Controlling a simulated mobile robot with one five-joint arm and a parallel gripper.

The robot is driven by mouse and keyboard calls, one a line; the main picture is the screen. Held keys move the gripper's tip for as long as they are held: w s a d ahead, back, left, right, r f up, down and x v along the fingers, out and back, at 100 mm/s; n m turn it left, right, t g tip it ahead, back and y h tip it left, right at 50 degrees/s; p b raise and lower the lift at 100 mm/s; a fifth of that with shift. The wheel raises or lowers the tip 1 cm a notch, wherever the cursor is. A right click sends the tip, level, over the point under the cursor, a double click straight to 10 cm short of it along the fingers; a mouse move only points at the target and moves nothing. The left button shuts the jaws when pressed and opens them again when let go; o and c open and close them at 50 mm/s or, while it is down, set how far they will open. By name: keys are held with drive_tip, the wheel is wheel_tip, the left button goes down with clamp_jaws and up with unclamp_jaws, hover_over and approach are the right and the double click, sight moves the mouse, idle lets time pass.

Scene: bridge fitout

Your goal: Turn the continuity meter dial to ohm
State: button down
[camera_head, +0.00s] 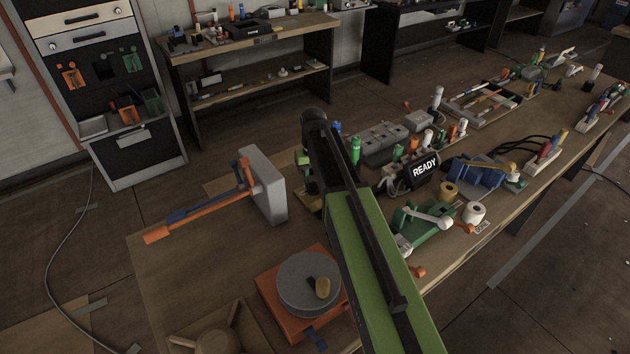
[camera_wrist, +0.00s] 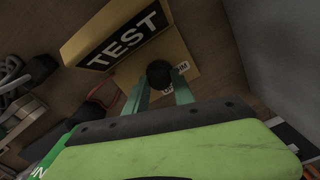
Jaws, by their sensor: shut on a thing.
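In the wrist view, the continuity meter (camera_wrist: 200,63) is a yellow-tan body with a raised panel marked TEST (camera_wrist: 125,38). Its round black dial (camera_wrist: 159,73) sits between the two green fingers of my gripper (camera_wrist: 160,86), which is shut on it. A small white label (camera_wrist: 181,68) ending in "HM" shows just right of the dial; the rest is covered. The dial's pointer cannot be made out. In the head view, my green and black arm hides the meter and most of my gripper.
A grey block with an orange and blue bar (camera_head: 265,185) stands left of my arm. An orange base with a grey disc (camera_head: 310,285) is in front. A READY display (camera_head: 424,170) and several tools crowd the bench to the right.

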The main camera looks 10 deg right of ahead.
sight(314, 184)
drive_tip(key=shift+w, duration=0.1)
idle(0.3)
drive_tip(key=c, duration=1.1)
unclamp_jaws()
drive_tip(key=shift+o, duration=0.2)
drive_tip(key=shift+r+p, duration=0.55)
drive_tip(key=shift+p, duration=0.05)
wheel_tip(314, 184, up, 16)
drive_tip(key=p, duration=1.6)
drive_tip(key=shift+r, duration=0.15)
